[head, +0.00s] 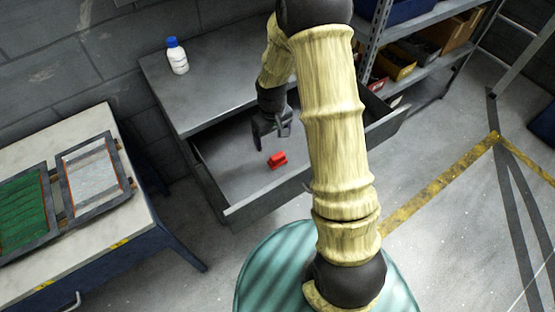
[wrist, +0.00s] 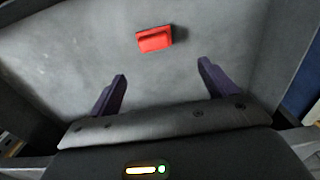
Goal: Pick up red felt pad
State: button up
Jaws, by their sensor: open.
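The red felt pad (head: 277,160) is a small red block-like piece lying on the grey floor of an open drawer (head: 240,207). In the wrist view the red felt pad (wrist: 154,39) lies beyond the fingertips, near the top middle, with bare drawer floor around it. My gripper (head: 270,135) is over the drawer, just behind and above the pad in the head view. In the wrist view my gripper (wrist: 162,69) has its two dark purple fingers spread wide with nothing between them. The pad is apart from both fingers.
The drawer's walls surround the pad, and the grey cabinet top (head: 205,92) overhangs its back. A white bottle with a blue cap (head: 177,57) stands on that top. A workbench (head: 118,215) with framed panels is at left. Shelves with bins (head: 396,62) stand at back right.

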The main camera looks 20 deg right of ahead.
aim_at(277, 154)
notch_tip(277, 154, down, 5)
jog(key=shift+f, duration=0.1)
dwell(0.3)
jog(key=f, duration=0.2)
jog(key=d+f+p, duration=0.1)
jog(key=f, duration=0.1)
jog(key=shift+s+f, duration=0.1)
jog(key=shift+s, duration=0.2)
jog(key=shift+f, duration=0.5)
jog(key=shift+w+a, duration=0.1)
jog(key=c, duration=1.2)
jog(key=shift+o, duration=0.2)
jog(key=shift+r, duration=0.15)
